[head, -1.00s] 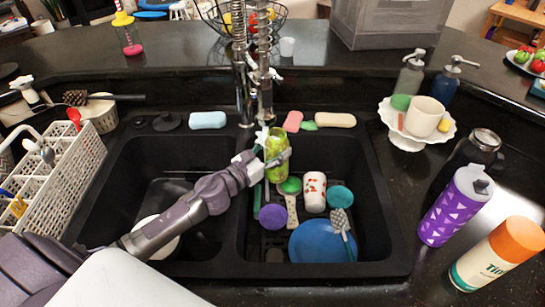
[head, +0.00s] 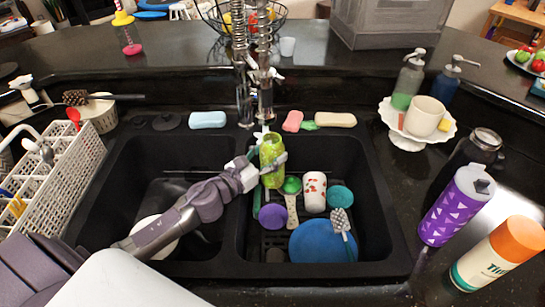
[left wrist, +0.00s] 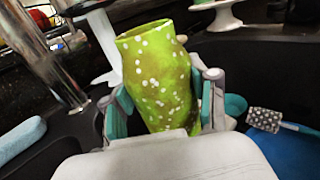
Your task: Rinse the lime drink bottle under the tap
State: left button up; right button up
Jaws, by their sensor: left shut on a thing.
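The lime drink bottle (head: 272,162) is green with pale dots and hangs over the right basin of the sink, close below the tap (head: 265,105). My left gripper (head: 270,166) is shut on it, and the arm reaches in from the left across the sink. In the left wrist view the bottle (left wrist: 160,80) stands nearly upright, slightly tilted, between the two teal-padded fingers of the left gripper (left wrist: 165,110). Its open top shows. I cannot make out any running water. My right gripper is not in view.
The right basin holds a blue plate (head: 318,243), a patterned white cup (head: 314,190), a teal bowl (head: 340,196) and a purple bowl (head: 272,217). A bowl (head: 150,240) lies in the left basin. Sponges and soap line the back rim. A dish rack (head: 50,175) stands left.

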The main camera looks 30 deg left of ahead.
pick_arm(q)
jog(key=s+d, duration=0.2)
jog(key=s, duration=0.3)
jog(key=shift+s+d, duration=0.2)
jog(key=shift+s, duration=0.05)
jog(key=shift+r, duration=0.1)
dwell(1.2)
jog(key=s+d+r+p, duration=0.2)
jog(key=s+r+p, duration=0.1)
jog(key=s+r, duration=0.1)
jog(key=shift+s, duration=0.3)
jog(key=shift+f, duration=0.1)
dwell(0.5)
